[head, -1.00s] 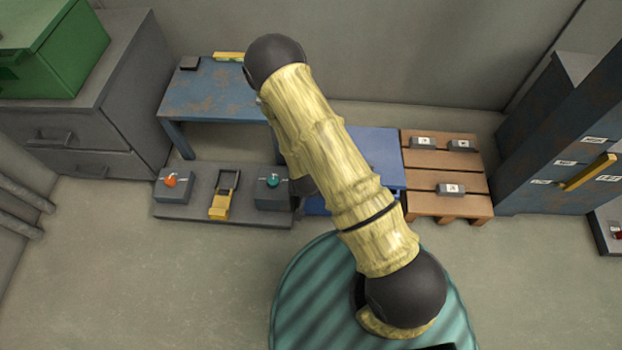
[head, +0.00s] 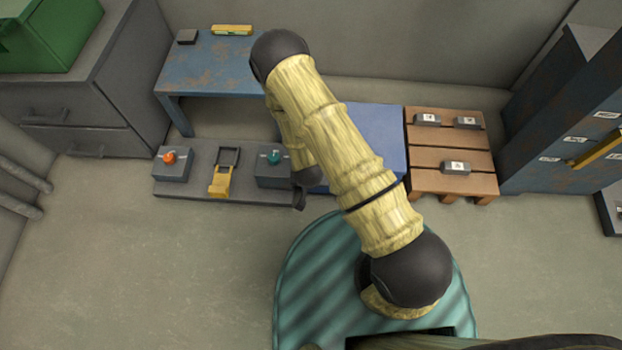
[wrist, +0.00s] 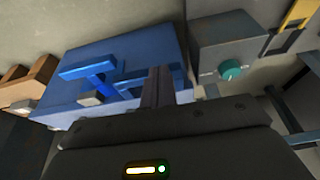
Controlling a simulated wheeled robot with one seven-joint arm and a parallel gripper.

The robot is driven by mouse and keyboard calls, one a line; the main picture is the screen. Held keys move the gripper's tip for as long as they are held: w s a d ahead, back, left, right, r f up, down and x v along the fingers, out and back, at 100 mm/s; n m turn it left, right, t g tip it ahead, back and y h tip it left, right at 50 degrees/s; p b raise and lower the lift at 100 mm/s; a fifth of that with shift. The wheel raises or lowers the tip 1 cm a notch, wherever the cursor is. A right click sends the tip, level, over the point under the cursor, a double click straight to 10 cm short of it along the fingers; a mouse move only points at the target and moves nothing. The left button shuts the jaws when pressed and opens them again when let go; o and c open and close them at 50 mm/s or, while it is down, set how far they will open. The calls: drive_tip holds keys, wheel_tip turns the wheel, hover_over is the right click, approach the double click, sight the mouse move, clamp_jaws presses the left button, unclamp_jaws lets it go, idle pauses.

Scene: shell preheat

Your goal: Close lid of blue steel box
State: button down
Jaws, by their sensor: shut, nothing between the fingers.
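The blue steel box (head: 385,127) stands on the floor between the grey board and the wooden pallet, partly hidden behind my arm in the head view. In the wrist view the blue box (wrist: 140,50) fills the upper middle, with a blue bar handle (wrist: 88,67) on a post and a small grey block near its edge. I cannot tell clearly how far its lid is open. My gripper (wrist: 158,85) is shut and empty, its dark fingers over the near part of the box in the wrist view; contact cannot be told. In the head view my forearm mostly hides it.
Left of the box, a grey board holds an orange-button block (head: 171,163), a yellow latch (head: 221,183) and a teal-knob block (head: 270,168). The pallet (head: 450,170) with grey weights stands right. A blue table (head: 215,75) is behind. Floor at front left is clear.

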drive_tip(key=s+a+r+p, duration=0.1)
drive_tip(key=s+r+p, duration=0.5)
drive_tip(key=s+p, duration=0.2)
drive_tip(key=shift+s+a+r, duration=0.2)
drive_tip(key=shift+s, duration=0.65)
